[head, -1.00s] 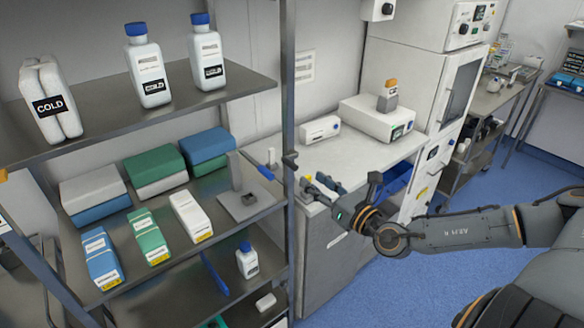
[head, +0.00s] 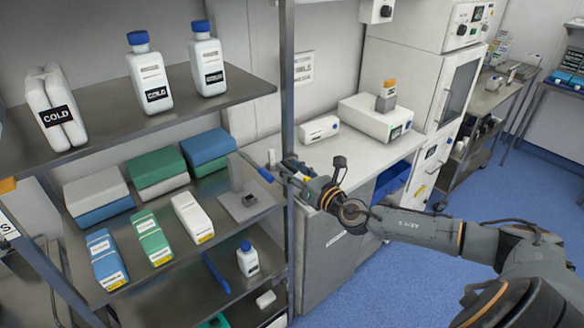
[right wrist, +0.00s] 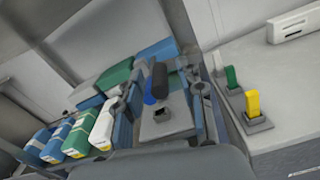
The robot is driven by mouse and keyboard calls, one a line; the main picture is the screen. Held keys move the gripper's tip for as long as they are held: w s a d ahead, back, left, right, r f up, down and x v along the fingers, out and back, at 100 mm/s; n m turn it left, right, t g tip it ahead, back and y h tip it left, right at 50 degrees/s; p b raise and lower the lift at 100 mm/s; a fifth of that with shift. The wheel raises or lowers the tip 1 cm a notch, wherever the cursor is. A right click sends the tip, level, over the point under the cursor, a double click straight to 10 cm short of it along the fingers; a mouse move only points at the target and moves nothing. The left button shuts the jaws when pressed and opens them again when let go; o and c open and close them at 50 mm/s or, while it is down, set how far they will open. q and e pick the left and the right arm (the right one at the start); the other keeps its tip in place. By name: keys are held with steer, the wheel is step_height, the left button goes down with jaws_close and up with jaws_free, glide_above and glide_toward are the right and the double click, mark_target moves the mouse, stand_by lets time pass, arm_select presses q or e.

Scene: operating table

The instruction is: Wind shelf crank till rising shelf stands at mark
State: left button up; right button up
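A crank-like part with a blue grip (head: 264,174) shows at the right post of the shelf rack; its black end shows in the right wrist view (right wrist: 158,76). My right gripper (head: 284,172) is at this post, close to the blue grip. In the right wrist view its two fingers (right wrist: 160,100) stand apart, with the blue and black parts seen in the gap beyond; I cannot tell whether they touch. The middle shelf (head: 180,272) holds boxes and a grey bracket plate (head: 246,208). I cannot tell which shelf rises, and no height mark is clear. My left gripper is not in view.
White bottles (head: 148,75) and a COLD pack (head: 55,110) stand on the upper shelf. A counter (head: 375,165) right of the rack carries white devices; yellow (right wrist: 252,103) and green (right wrist: 231,76) upright pieces stand near the gripper. Blue floor (head: 400,280) lies open at lower right.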

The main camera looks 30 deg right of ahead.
jaws_close()
steer(key=shift+r+m, duration=0.2)
steer(key=shift+m, duration=0.3)
steer(key=shift+d+r+m+b, duration=0.15)
steer(key=shift+r+m+b, duration=0.15)
steer(key=shift+m, duration=0.3)
steer(key=shift+d+r+m+b, duration=0.15)
steer(key=shift+m+b, duration=0.15)
steer(key=shift+m, duration=0.3)
steer(key=shift+w+d+r+m+p, duration=0.15)
steer(key=shift+d+r+m, duration=0.4)
steer(key=shift+m, duration=1.4)
steer(key=shift+d+r+m+p, duration=0.2)
steer(key=shift+d+r+m, duration=0.35)
steer(key=shift+m, duration=1.45)
steer(key=shift+w+d+r+m+p, duration=0.25)
steer(key=shift+d+m, duration=0.45)
steer(key=shift+m, duration=1.25)
steer(key=shift+s, duration=0.2)
